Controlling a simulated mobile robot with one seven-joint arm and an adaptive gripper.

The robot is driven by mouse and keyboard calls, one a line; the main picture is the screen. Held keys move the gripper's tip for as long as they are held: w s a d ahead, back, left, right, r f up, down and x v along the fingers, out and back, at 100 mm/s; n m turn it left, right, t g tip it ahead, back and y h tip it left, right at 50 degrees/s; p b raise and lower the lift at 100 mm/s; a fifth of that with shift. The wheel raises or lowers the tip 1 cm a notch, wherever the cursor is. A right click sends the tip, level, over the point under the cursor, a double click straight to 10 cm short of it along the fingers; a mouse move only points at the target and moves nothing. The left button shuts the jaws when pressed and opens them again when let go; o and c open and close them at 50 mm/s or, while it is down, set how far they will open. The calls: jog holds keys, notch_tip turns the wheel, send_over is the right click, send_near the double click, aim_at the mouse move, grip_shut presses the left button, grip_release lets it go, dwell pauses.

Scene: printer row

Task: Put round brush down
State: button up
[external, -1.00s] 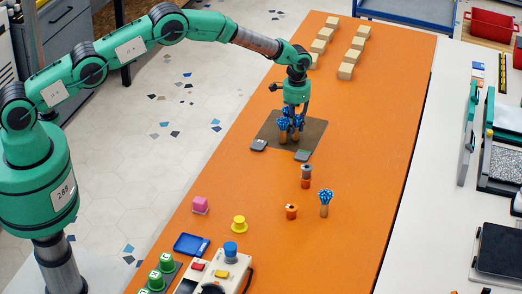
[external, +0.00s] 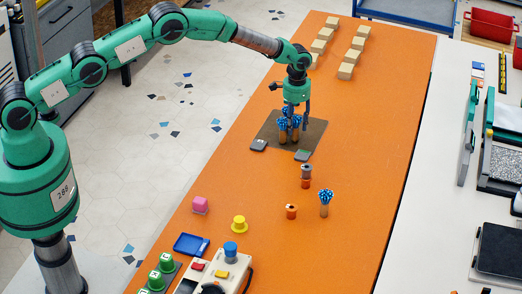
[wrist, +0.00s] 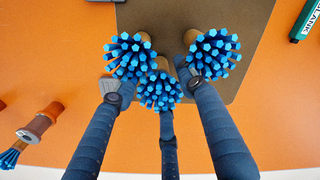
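Three round brushes with blue bristles and tan handles stand close together on the dark brown mat. In the wrist view they are a left brush (wrist: 130,52), a right brush (wrist: 212,50) and a middle brush (wrist: 160,91); the cluster also shows in the external view (external: 283,126). My gripper (wrist: 155,88) points down over them. The mat (external: 314,128) lies flat on the orange table.
Another blue brush (external: 326,203) stands nearer, beside spools (external: 306,172) and (external: 291,211). Wooden blocks (external: 346,71) line the far end. The table right of the mat (external: 365,140) is clear.

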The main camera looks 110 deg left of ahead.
notch_tip(320, 180, up, 12)
jog(key=shift+f, duration=0.15)
dwell(0.4)
dwell(0.5)
dwell(0.3)
